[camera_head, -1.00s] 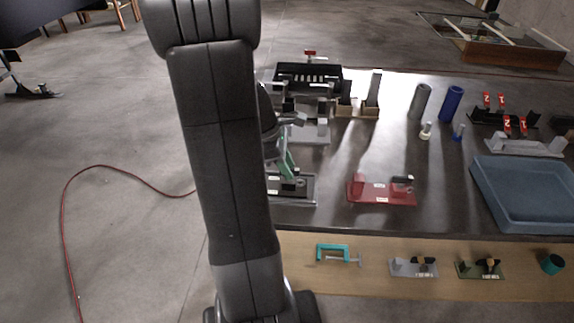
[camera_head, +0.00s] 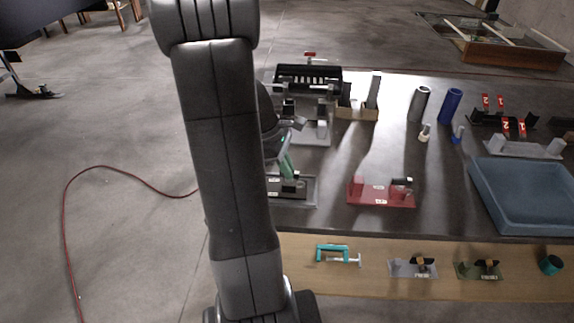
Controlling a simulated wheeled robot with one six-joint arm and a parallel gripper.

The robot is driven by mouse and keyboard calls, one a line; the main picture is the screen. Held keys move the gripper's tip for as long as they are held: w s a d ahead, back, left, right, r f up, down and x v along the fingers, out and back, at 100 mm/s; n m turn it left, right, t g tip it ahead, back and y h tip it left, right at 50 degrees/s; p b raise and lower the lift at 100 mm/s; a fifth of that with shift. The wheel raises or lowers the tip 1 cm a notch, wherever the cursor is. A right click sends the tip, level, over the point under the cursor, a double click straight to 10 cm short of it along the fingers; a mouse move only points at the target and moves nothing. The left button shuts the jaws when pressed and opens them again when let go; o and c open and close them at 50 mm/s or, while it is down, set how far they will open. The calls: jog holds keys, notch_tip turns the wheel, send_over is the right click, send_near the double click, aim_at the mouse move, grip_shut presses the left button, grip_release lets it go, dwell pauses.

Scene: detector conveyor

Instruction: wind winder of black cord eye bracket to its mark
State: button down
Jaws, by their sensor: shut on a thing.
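The black cord eye bracket (camera_head: 303,191) lies on a grey plate on the dark table, just right of my arm. Its left part is hidden behind my arm. My gripper (camera_head: 288,170), with green fingers, reaches down onto the bracket from above. It is shut at the bracket's winder, which is mostly hidden between the fingers. The winder's mark is too small to make out.
A red bracket (camera_head: 381,194) stands to the right on the table, with clear table between. A blue tray (camera_head: 481,206) is at the right. A teal clamp (camera_head: 332,252), a grey bracket (camera_head: 405,269) and a green bracket (camera_head: 468,271) lie on the wooden front strip.

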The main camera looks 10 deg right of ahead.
jog(key=m+g+p, duration=0.1)
jog(key=m, duration=0.2)
jog(key=m+g+y+p, duration=0.1)
jog(key=m, duration=0.2)
jog(key=shift+w+d+r+p, duration=0.1)
jog(key=shift+w+d+p, duration=0.05)
jog(key=shift+p, duration=0.2)
jog(key=m+y, duration=0.1)
jog(key=m, duration=0.1)
jog(key=m+y+p, duration=0.1)
jog(key=m, duration=0.2)
jog(key=shift+d+g, duration=0.1)
jog(key=shift+g, duration=0.2)
jog(key=shift+m+y, duration=0.3)
jog(key=shift+m, duration=0.3)
dwell(3.5)
dwell(0.4)
jog(key=c, duration=1.5)
grip_release()
jog(key=v, duration=1.3)
jog(key=shift+w+r, duration=0.25)
jog(key=shift+r, duration=0.05)
